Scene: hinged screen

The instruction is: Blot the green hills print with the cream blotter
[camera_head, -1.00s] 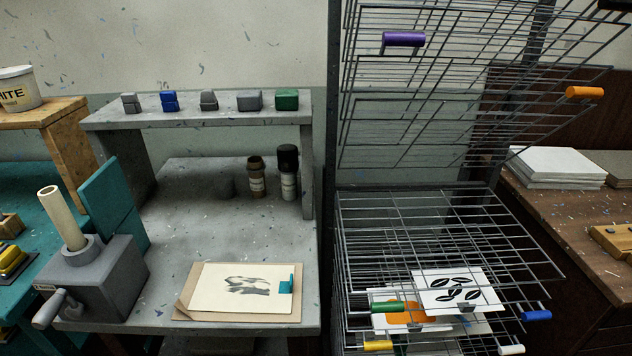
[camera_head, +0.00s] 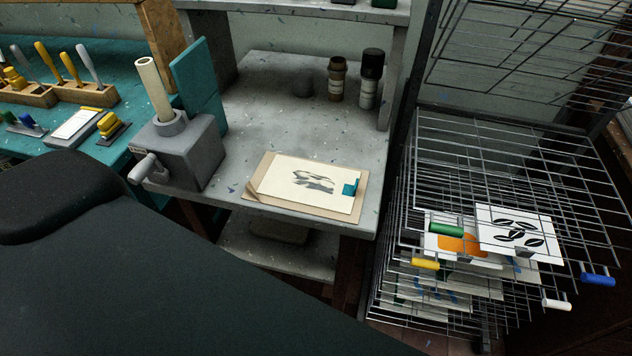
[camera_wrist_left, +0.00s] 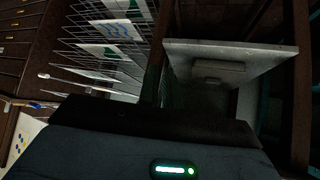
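A cream sheet (camera_head: 285,178) with dark grey smudged shapes and a teal tab (camera_head: 350,189) lies on a tan board (camera_head: 262,197) on the grey bench. I cannot tell for sure whether it is the blotter. Partly hidden prints lie on the lower tiers of the wire rack (camera_head: 560,190); the green hills print is not clear there in the head view. In the left wrist view, a sheet with green marks (camera_wrist_left: 104,51) and one with blue waves (camera_wrist_left: 118,30) lie on the rack. I see no fingers of either gripper.
A leaf print (camera_head: 490,222) and an orange print (camera_head: 441,245) lie on the rack, near coloured handles. A grey block with a cream roller (camera_head: 152,88) stands left of the board; two bottles (camera_head: 370,78) stand behind. My dark arm or body covers the lower left.

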